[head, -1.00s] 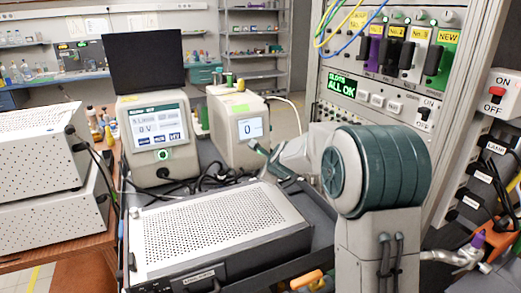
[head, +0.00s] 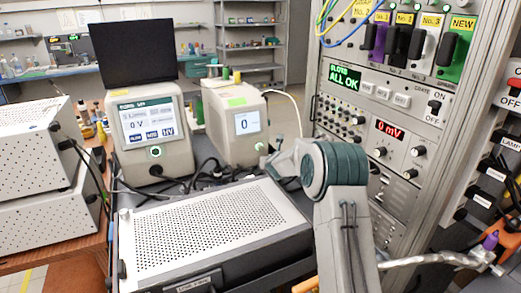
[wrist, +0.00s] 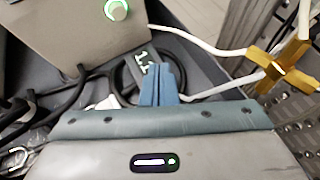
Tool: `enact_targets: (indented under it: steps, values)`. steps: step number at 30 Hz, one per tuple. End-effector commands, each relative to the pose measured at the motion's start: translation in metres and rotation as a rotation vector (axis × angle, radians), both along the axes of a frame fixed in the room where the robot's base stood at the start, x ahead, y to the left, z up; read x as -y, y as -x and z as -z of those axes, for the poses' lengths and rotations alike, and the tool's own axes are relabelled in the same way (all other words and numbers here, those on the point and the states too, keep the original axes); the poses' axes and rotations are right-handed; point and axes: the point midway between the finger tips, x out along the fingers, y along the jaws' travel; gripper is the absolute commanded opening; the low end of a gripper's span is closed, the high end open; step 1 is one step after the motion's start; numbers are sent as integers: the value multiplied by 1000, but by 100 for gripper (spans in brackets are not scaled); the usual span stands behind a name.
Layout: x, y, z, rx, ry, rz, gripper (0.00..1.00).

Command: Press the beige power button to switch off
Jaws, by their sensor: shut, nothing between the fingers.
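Two beige boxes stand behind the perforated case in the head view. The left box (head: 144,117) has a large screen and a round green-lit button (head: 156,151). The right box (head: 219,122) has a small screen showing 0 and a small button with a green glow (head: 260,146) low on its front. In the wrist view, a round green-lit button (wrist: 116,10) sits on a beige panel (wrist: 70,38) at the top left. My gripper (wrist: 164,75) is shut and empty, with blue fingers right of and below that button, apart from it. In the head view my arm hides the fingers.
Black cables and a white cable (wrist: 205,42) run around the fingers, with a dark tag reading 1.1 (wrist: 146,62). A gold cross-shaped piece (wrist: 280,65) is at right. The perforated case (head: 215,225) fills the front; a rack (head: 385,140) stands at right.

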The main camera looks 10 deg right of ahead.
Motion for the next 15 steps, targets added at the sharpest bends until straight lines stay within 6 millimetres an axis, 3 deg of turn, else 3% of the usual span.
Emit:
enact_targets:
  steps: [8, 15]
  values:
    - [-2, -6, -3, -1, 0, -1, 0]
    - [-9, -26, -6, -2, 0, -1, 0]
